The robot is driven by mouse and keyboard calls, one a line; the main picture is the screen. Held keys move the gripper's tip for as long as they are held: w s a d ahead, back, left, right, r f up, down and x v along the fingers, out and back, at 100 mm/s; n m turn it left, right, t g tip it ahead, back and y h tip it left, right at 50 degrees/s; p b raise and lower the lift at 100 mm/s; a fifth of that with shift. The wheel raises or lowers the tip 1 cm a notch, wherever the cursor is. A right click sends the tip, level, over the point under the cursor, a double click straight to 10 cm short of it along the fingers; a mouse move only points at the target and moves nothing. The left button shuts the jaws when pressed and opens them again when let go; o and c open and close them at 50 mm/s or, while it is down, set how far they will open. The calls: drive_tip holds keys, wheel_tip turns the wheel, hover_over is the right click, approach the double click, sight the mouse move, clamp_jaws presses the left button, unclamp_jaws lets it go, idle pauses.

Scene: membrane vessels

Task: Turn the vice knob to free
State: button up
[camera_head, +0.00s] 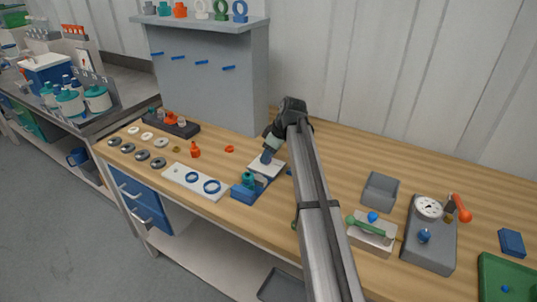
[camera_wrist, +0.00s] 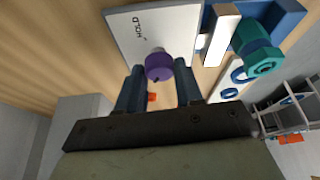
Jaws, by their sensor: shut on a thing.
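The vice has a white plate (camera_wrist: 130,28) marked HOLD, which also shows in the head view (camera_head: 266,168). Its purple knob (camera_wrist: 159,66) stands out from the plate and has a small dark mark on its face. No FREE marking is visible. My gripper (camera_wrist: 160,76) is shut on the knob, one blue finger on each side at the fingertips. In the head view my gripper (camera_head: 268,156) is over the plate and hides the knob. Next to the plate, a teal hexagonal fitting (camera_wrist: 259,52) sits at the blue vice body (camera_head: 243,194).
A white board with blue rings (camera_head: 196,181) lies left of the vice. Several grey and white rings and orange fittings are further left. A grey panel (camera_head: 205,75) stands behind. Right of my arm are a grey tray (camera_head: 380,190) and a gauge unit (camera_head: 430,245).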

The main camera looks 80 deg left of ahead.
drive_tip(key=o, duration=1)
drive_tip(key=shift+o, duration=0.2)
drive_tip(key=v, duration=1.3)
drive_tip(key=shift+r, duration=0.45)
